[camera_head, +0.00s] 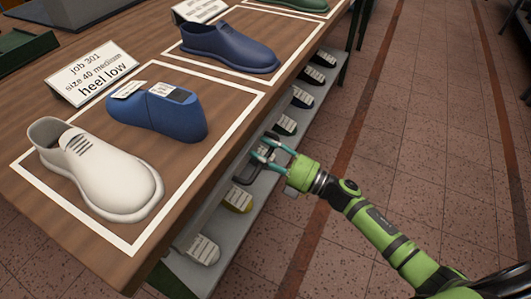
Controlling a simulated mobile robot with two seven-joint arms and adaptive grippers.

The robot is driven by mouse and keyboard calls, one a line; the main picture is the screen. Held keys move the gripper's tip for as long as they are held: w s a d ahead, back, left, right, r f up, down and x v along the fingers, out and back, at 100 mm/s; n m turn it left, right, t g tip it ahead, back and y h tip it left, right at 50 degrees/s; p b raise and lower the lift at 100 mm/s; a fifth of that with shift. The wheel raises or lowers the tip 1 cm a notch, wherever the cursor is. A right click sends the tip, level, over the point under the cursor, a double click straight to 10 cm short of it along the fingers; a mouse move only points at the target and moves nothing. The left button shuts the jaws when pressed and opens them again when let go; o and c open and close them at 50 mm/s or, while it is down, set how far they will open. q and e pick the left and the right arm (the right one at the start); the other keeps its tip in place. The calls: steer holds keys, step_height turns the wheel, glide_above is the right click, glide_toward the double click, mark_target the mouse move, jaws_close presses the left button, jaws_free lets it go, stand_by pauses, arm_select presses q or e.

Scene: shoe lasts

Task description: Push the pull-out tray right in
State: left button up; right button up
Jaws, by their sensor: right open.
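The grey pull-out tray (232,228) shows below the edge of the wooden table, with its outer part sticking out from under it. Several shoe lasts with white labels stand in a row along it. My right gripper (260,149) is open at the tray's outer side, about midway along it. I cannot tell whether the fingers touch the tray. My left gripper is not in view.
On the table top (222,172) stand a white shoe (98,172), a blue last (158,112), a blue shoe (230,47) and a job card (93,73), by white outlines.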

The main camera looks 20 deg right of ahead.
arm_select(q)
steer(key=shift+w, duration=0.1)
arm_select(e)
steer(key=shift+s+d+f, duration=0.1)
steer(key=shift+s+d, duration=0.1)
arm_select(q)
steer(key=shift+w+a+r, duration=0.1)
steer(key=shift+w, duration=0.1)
arm_select(e)
steer(key=v, duration=1.1)
steer(key=shift+s+d, duration=0.2)
steer(key=shift+d, duration=0.1)
